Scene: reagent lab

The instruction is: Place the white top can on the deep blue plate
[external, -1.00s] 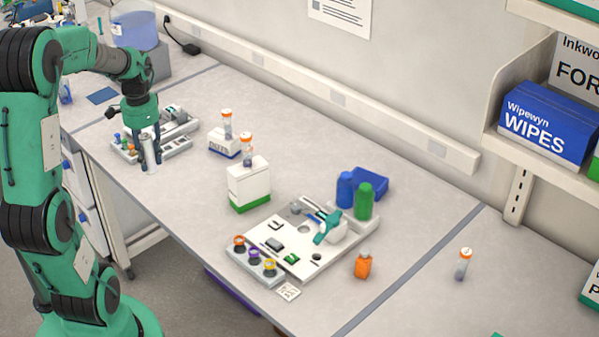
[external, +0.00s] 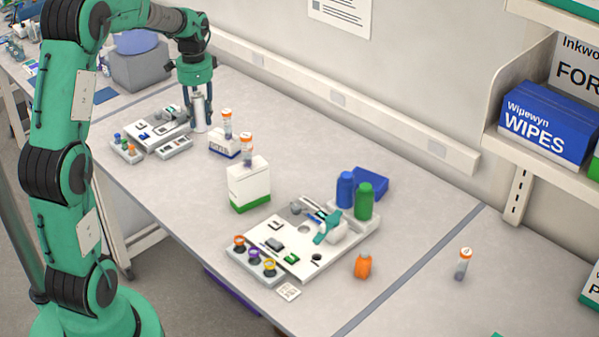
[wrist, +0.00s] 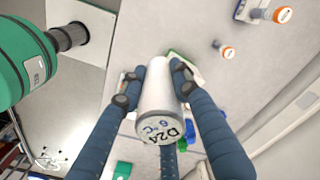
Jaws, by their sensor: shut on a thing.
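My gripper (external: 197,98) is shut on the white top can (external: 200,117), at the far side of the bench by the small tray set. In the wrist view, the can (wrist: 158,92) sits between my blue fingers (wrist: 158,75), its pale end marked with dark writing facing the camera. It looks upright; I cannot tell how far it is above the bench. A flat dark blue square (external: 104,95) lies at the back left.
Orange-capped vials stand on a small box (external: 224,144) and a white-green box (external: 249,185) to the right of my gripper. Bench front is mostly clear.

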